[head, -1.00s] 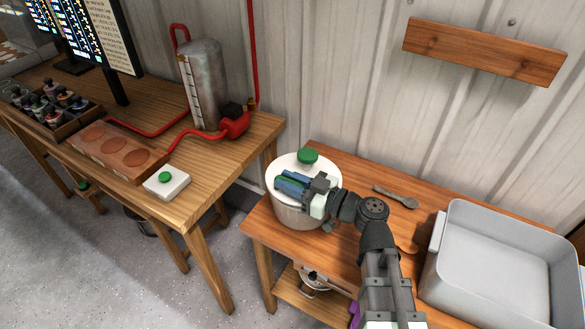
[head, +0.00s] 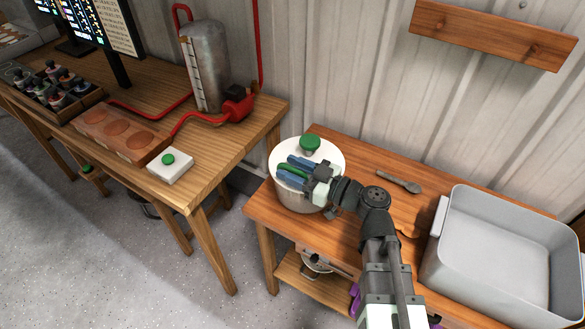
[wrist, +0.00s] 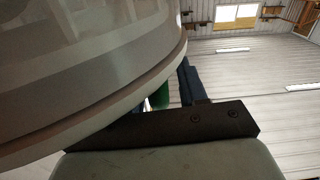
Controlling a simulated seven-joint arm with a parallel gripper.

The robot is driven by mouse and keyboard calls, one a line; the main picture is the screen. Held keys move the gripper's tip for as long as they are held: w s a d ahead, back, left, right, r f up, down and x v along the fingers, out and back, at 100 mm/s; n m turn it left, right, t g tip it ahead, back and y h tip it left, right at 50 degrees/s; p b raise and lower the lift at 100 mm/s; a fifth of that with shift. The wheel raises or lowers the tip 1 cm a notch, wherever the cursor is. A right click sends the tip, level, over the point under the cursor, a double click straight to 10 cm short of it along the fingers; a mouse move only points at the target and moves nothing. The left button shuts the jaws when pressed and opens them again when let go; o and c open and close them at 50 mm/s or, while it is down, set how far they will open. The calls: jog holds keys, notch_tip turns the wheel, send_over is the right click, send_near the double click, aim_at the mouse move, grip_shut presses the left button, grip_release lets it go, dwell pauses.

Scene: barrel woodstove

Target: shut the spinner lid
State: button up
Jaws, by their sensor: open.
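The spinner is a pale round bowl (head: 296,198) on the right-hand wooden table. Its white lid (head: 328,157) lies over the top, with a green knob (head: 310,142) toward the far side. I cannot tell whether the lid is fully seated. My gripper (head: 282,171) is over the near left part of the lid, blue fingers spread and pointing left. A green piece shows between the fingers; what it belongs to is unclear. The wrist view has a large pale curved rim (wrist: 120,85) close by at upper left, with a finger (wrist: 192,82) beside it.
A grey bin (head: 500,245) stands on the table to the right, and a spoon-like utensil (head: 399,181) lies behind my arm. The left bench holds a metal tank (head: 205,70) and a white box with a green button (head: 170,166). A corrugated wall stands behind.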

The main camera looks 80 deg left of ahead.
jog(key=v, duration=1.3)
jog(key=shift+w+d, duration=0.2)
jog(key=shift+w, duration=0.05)
